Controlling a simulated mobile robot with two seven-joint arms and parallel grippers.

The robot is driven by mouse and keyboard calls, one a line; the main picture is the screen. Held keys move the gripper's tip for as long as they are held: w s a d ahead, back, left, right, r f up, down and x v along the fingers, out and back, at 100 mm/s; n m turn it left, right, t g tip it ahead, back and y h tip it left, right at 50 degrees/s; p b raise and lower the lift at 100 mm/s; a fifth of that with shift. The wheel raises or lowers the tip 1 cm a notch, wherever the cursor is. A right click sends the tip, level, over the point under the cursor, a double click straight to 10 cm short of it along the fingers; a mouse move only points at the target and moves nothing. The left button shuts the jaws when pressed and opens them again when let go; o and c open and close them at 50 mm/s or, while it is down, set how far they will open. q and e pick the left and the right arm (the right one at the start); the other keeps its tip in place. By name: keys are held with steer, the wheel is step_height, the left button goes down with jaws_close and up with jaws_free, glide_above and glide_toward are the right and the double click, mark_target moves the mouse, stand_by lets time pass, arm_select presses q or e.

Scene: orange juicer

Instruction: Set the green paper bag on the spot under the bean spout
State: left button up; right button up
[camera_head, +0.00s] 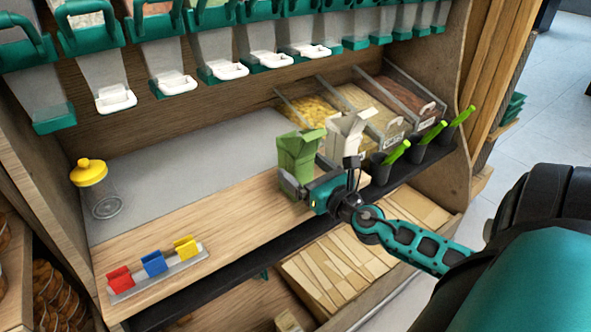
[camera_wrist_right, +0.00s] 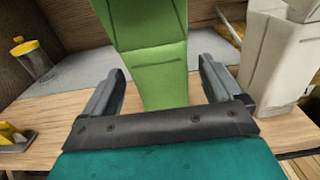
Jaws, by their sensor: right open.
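The green paper bag (camera_head: 298,150) stands upright with its top open on the wooden counter, at the front edge of the grey strip. My right gripper (camera_head: 292,184) is open low at the bag's front. In the right wrist view the green bag (camera_wrist_right: 152,75) rises between the two spread fingers, with no clear grip on it. A row of clear dispensers with green frames hangs above, several with white spouts (camera_head: 230,70). I cannot tell which one is the bean spout. The grey strip (camera_head: 180,160) below them is largely bare. My left gripper is not in view.
A white paper bag (camera_head: 346,130) stands close to the right of the green bag. A yellow-lidded jar (camera_head: 95,190) stands at left, and coloured clips (camera_head: 154,263) sit on a rail in front. Food bins (camera_head: 385,108) and green-handled scoops (camera_head: 428,135) are at right.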

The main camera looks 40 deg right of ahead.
steer(key=shift+w+d, duration=0.2)
steer(key=shift+w, duration=1.65)
steer(key=c, duration=1.1)
steer(key=shift+r, duration=0.1)
